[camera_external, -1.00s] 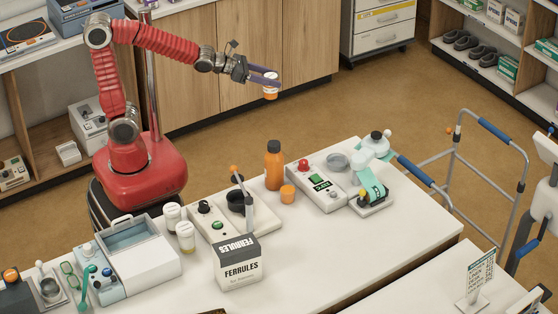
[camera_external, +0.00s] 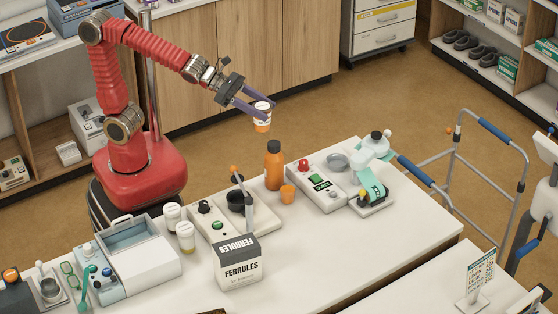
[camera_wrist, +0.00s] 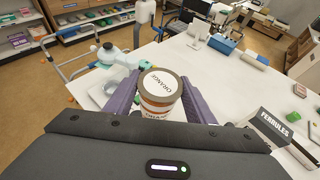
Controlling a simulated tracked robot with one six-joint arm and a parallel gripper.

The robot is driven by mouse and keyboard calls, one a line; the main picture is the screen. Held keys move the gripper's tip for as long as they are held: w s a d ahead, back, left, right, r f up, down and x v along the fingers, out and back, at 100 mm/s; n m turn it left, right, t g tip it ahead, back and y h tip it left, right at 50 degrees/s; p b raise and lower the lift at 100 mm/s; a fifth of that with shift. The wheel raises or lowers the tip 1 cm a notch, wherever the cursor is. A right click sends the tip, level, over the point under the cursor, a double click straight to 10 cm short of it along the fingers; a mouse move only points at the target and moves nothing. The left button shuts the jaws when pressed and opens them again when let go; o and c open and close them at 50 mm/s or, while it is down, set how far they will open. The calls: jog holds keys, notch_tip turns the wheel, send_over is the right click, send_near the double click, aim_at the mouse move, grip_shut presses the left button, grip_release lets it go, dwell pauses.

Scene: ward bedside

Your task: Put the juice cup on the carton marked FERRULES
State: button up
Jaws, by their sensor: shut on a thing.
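The juice cup (camera_external: 262,117), white and orange, is held between the purple fingers of my gripper (camera_external: 257,109), up in the air behind the orange bottle. In the wrist view the cup (camera_wrist: 159,92) sits upright between both fingers, its white lid reading ORANGE. My gripper (camera_wrist: 158,98) is shut on it. The carton marked FERRULES (camera_external: 238,263), white with a dark grey top, stands at the front of the table, lower left of my gripper. It also shows in the wrist view (camera_wrist: 272,125) at the right edge, partly cut off.
The table right of the carton (camera_external: 330,245) is clear.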

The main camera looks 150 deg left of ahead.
jog(key=w+d+r+m+t+h, duration=0.1)
jog(key=w+d+r+m+h, duration=0.2)
jog(key=d, duration=1)
jog(key=w+d+r+m+t+h, duration=0.1)
jog(key=w+d+r+m+h, duration=0.2)
jog(key=d, duration=0.9)
jog(key=w+d+r+m+t+h, duration=0.15)
jog(key=w+d, duration=0.35)
jog(key=d, duration=0.8)
jog(key=w+a+f+n+g+y, duration=0.1)
jog(key=w+f+n+y, duration=0.15)
jog(key=w+f, duration=0.7)
jog(key=w+a+r+n+g+y, duration=0.1)
jog(key=w+a+n+g+y, duration=0.2)
jog(key=w+a+n+y, duration=0.3)
jog(key=shift+w+a, duration=1.05)
jog(key=shift+w, duration=1.3)
jog(key=shift+g, duration=0.25)
